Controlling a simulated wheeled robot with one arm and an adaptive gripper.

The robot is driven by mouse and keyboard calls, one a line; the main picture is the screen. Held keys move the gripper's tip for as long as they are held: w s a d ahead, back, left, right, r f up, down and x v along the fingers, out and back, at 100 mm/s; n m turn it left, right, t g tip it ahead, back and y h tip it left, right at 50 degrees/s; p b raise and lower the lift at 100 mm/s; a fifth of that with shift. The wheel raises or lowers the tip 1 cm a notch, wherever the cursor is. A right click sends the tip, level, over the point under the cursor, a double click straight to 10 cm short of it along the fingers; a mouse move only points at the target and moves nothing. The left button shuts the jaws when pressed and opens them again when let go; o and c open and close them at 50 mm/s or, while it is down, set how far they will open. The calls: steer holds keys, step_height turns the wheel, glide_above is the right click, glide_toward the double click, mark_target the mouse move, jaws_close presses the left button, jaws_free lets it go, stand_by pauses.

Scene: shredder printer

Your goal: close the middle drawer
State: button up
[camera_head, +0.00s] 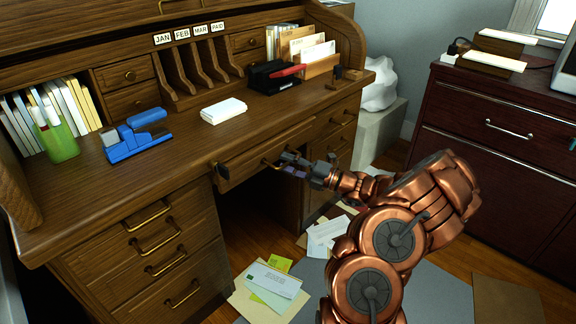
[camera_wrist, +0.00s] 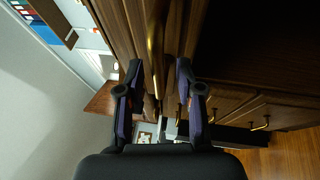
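The middle drawer (camera_head: 240,160) is under the desktop, above the dark kneehole. It sticks out a little from the wooden desk (camera_head: 110,205), so it is partly open. Its brass handle (camera_head: 268,163) is on the front, and the handle also shows in the wrist view (camera_wrist: 156,45). My gripper (camera_head: 287,163) is at the drawer front, close to the handle. In the wrist view its two dark fingers (camera_wrist: 159,72) are apart, with the handle beyond and between their tips. I cannot tell whether a finger touches the handle or drawer.
A blue stapler (camera_head: 137,138), a white paper stack (camera_head: 223,110), a green pen cup (camera_head: 56,140) and a black tray with a red stapler (camera_head: 275,75) stand on the desktop. Papers (camera_head: 270,285) litter the floor. A dark red cabinet (camera_head: 490,125) stands at right.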

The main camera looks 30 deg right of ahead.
steer(key=shift+c, duration=0.2)
jaws_close()
stand_by(0.6)
